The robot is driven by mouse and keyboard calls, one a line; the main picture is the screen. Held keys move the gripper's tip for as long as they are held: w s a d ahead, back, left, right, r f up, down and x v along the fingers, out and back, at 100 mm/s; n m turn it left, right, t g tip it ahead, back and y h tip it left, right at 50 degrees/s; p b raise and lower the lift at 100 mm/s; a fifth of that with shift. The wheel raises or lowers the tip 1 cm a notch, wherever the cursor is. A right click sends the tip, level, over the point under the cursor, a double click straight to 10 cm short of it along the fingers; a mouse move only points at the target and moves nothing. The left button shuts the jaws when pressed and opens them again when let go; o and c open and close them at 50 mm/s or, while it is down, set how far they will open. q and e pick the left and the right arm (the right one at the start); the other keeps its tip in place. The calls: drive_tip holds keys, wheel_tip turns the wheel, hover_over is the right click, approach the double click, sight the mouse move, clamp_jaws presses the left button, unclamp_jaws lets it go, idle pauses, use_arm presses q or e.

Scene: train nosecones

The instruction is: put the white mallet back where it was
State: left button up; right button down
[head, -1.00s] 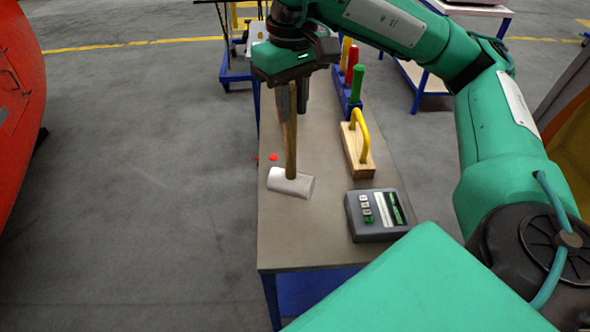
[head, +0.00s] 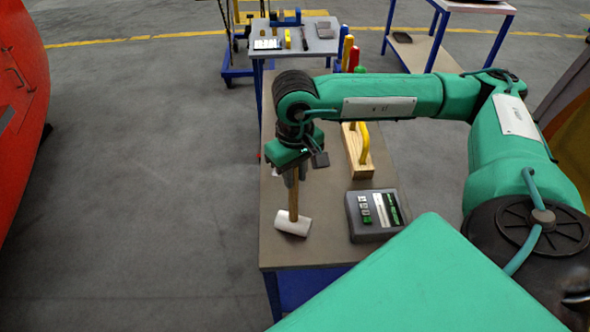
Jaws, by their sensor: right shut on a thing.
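The white mallet (head: 293,223) has a pale head and a wooden handle. It hangs head down, handle roughly upright, over the near left part of the grey-brown table (head: 330,252). My right gripper (head: 294,178) is shut on the upper handle; its fingers are partly hidden under the green wrist. The head is close to the tabletop, and I cannot tell whether it touches. My left gripper is not in view.
A grey box with buttons (head: 375,215) lies right of the mallet. A wooden block with a yellow handle (head: 357,150) stands behind it. Red and green handles stand farther back, partly hidden by my arm. A second table (head: 322,47) is beyond. The table's left edge is close to the mallet.

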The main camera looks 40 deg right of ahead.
drive_tip(key=shift+f+b, duration=0.25)
drive_tip(key=shift+b, duration=0.1)
drive_tip(key=c, duration=1.3)
unclamp_jaws()
drive_tip(key=shift+o, duration=0.2)
drive_tip(key=shift+r, duration=0.1)
wheel_tip(320, 180, up, 12)
drive_tip(key=b, duration=0.3)
drive_tip(key=shift+r, duration=0.1)
